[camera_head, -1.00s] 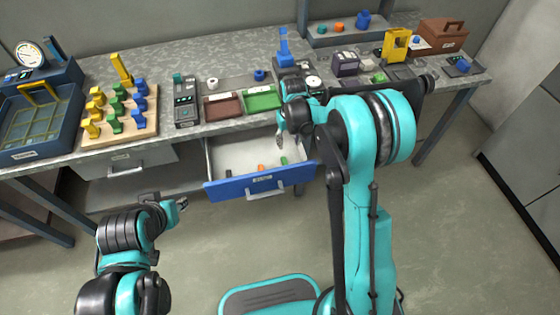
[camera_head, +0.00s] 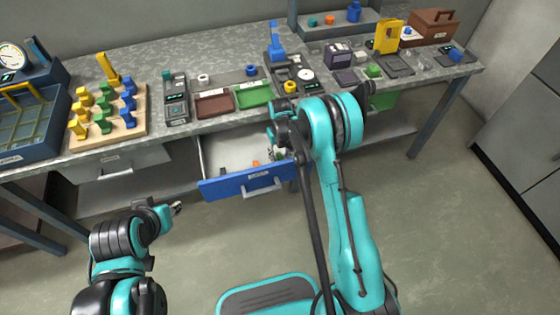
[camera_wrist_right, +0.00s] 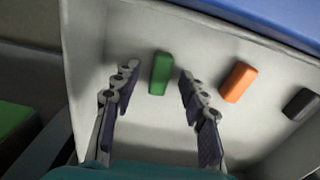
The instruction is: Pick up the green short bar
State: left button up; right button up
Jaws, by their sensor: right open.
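The green short bar (camera_wrist_right: 161,74) lies on the pale floor of the open drawer in the right wrist view. My right gripper (camera_wrist_right: 157,78) is open, with one finger on each side of the bar, apart from it. Whether the fingers are level with the bar or above it, I cannot tell. In the head view my right gripper (camera_head: 274,152) reaches into the drawer, and my arm mostly hides the bar there. My left gripper (camera_head: 176,208) hangs in front of the bench, left of the drawer, too small to read.
An orange bar (camera_wrist_right: 237,82) and a dark bar (camera_wrist_right: 301,104) lie in the drawer to the right of the green one. The blue drawer front (camera_head: 225,187) and the pale drawer walls bound the space. A peg board (camera_head: 107,125) and trays stand on the bench above.

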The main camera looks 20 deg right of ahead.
grip_shut()
jog(key=shift+r, duration=0.1)
